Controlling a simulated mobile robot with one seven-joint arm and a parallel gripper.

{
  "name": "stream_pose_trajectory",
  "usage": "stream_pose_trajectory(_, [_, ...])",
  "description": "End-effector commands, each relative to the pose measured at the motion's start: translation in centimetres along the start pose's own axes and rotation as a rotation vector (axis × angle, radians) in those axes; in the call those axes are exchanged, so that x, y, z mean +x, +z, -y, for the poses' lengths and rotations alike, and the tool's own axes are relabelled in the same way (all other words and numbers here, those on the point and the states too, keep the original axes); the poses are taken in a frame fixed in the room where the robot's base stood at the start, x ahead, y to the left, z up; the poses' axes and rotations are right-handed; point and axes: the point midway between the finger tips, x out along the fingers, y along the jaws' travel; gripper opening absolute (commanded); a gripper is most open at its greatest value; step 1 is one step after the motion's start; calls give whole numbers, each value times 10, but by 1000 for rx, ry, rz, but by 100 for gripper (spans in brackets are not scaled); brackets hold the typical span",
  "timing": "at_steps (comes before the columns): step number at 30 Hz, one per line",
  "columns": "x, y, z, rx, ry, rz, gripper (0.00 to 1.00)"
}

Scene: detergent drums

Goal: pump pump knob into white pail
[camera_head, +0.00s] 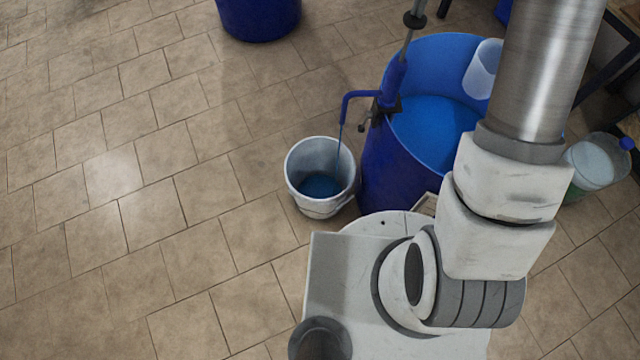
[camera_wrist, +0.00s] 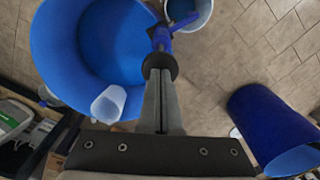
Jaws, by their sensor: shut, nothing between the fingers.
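The pump knob (camera_head: 415,20) is black and sits on the rod of the blue hand pump (camera_head: 393,85) at the open blue drum (camera_head: 375,160). It also shows in the wrist view (camera_wrist: 160,64). My gripper (camera_wrist: 161,78) is shut and empty, its fingertips right at the knob; I cannot tell whether they touch. The gripper is out of the head view. The white pail (camera_head: 304,192) stands on the floor left of the drum, under the pump's spout. A thin blue stream runs from the spout into it, and blue liquid lies inside. The pail is partly cut off in the wrist view (camera_wrist: 204,14).
A translucent white container (camera_head: 484,70) is in the drum at its right side. Another blue drum (camera_head: 258,18) stands at the back. The tiled floor at left is free.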

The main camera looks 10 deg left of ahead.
Motion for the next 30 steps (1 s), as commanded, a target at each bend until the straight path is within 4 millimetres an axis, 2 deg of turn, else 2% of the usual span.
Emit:
stream_pose_trajectory(1, [7,1,0,0,2,3,0])
stream_pose_trajectory(30, [66,1,-1,0,4,5,0])
